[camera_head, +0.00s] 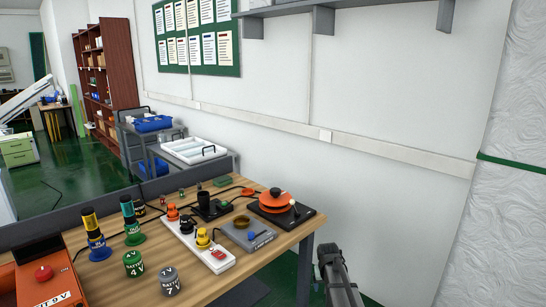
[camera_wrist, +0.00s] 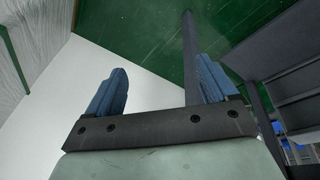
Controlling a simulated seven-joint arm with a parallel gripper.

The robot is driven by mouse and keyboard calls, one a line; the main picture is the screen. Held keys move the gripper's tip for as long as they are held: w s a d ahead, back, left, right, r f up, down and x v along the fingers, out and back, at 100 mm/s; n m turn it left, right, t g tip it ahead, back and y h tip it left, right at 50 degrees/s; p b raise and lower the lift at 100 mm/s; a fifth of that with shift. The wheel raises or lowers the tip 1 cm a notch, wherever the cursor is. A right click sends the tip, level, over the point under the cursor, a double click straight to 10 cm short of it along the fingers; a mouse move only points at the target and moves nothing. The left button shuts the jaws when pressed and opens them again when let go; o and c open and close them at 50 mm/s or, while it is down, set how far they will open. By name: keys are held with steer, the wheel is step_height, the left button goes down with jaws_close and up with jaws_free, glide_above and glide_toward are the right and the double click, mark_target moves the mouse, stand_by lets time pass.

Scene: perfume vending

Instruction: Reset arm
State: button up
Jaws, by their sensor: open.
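In the head view, my gripper (camera_head: 333,258) is at the lower middle, in the clear space to the right of the wooden table (camera_head: 180,272). In the wrist view, its two blue fingers stand well apart, so my gripper (camera_wrist: 158,92) is open. Nothing is between the fingers. It touches nothing that I can see.
The table holds yellow, blue, green and grey cylinders, a white power strip (camera_head: 190,240), a grey box (camera_head: 247,234), an orange device (camera_head: 278,204) on a black base, and an orange box (camera_head: 45,275) with a red knob. A white wall (camera_head: 400,110) stands behind. Floor right of the table is clear.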

steer(key=s+a+f+g, duration=0.1)
steer(key=s+f+g, duration=0.1)
steer(key=s+f, duration=1.05)
steer(key=s+a+f+g, duration=0.1)
steer(key=s+f+g, duration=0.2)
steer(key=s+f, duration=0.9)
steer(key=s+a+f+g, duration=0.1)
steer(key=s+g, duration=0.1)
steer(key=s, duration=1.4)
steer(key=s+a+f+g+y, duration=0.1)
steer(key=s+f+g, duration=0.1)
steer(key=s, duration=1.3)
steer(key=shift+s, duration=0.4)
steer(key=shift+f, duration=0.1)
